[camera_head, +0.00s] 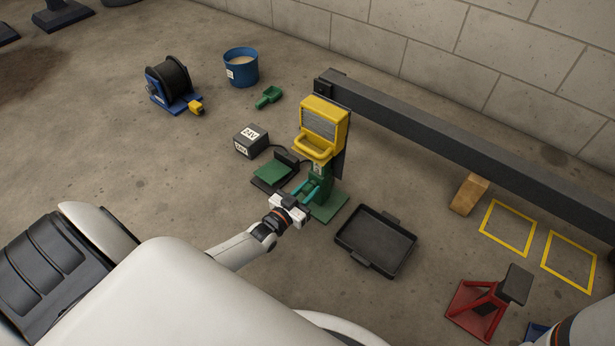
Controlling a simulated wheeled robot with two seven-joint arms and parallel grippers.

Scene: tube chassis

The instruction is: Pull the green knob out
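A green stand (322,180) with a small white label rises from a green base plate (330,207), below a yellow box (323,122) with a grey front panel and a yellow tray-like lip. I cannot make out the green knob as a separate shape; the fingers and the stand overlap there. My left gripper (306,188) comes in from the lower left, its two teal fingers slightly apart, pointing at the front of the stand. Whether they touch or hold anything is too small to tell. My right gripper is not in view.
A dark beam (450,136) runs right from behind the yellow box. A black tray (376,241) lies right of the stand. A black 24V box (250,141) and a green pedal (273,171) are to its left. A red jack stand (482,306) stands lower right.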

